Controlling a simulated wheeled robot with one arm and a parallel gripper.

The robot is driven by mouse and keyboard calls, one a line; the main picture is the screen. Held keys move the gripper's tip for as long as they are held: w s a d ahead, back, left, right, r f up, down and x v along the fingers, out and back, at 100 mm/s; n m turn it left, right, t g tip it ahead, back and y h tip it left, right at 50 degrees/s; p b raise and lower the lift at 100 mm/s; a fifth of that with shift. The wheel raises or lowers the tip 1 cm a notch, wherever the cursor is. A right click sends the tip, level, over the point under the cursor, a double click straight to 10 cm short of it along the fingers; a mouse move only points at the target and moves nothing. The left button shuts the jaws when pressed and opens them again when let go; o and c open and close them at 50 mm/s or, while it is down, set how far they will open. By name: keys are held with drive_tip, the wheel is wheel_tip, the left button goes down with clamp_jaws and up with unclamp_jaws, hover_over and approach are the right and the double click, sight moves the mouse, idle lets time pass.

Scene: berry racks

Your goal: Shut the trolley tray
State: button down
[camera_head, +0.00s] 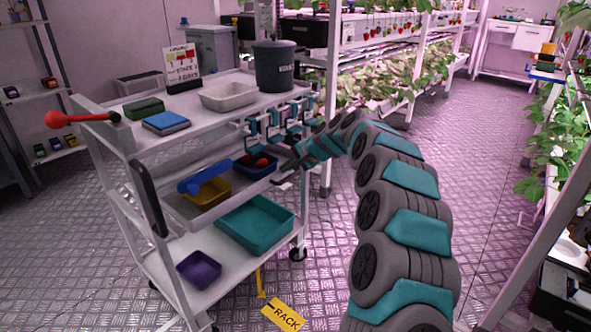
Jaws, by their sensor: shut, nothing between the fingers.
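The trolley (118,162) is a white cart with a top shelf and lower levels, standing left of centre. Its tray (180,207) is at the middle level and juts out on the near side. A yellow bin (208,194), a blue item (204,177) and a dark blue bin (254,167) with something red are in it. My gripper (280,177) is shut and empty at the right end of the tray, close to the dark blue bin. I cannot tell whether it touches the tray.
A teal bin (256,228) and a purple bin (199,269) stand on the bottom shelf. A red-ended handle (82,118) sticks out at the left. A yellow RACK tag (284,316) lies on the floor. Open floor (480,190) extends right of my arm.

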drive_tip(key=shift+w+a+f, duration=0.1)
drive_tip(key=shift+w+a, duration=0.05)
drive_tip(key=shift+a, duration=0.1)
drive_tip(key=shift+d, duration=0.1)
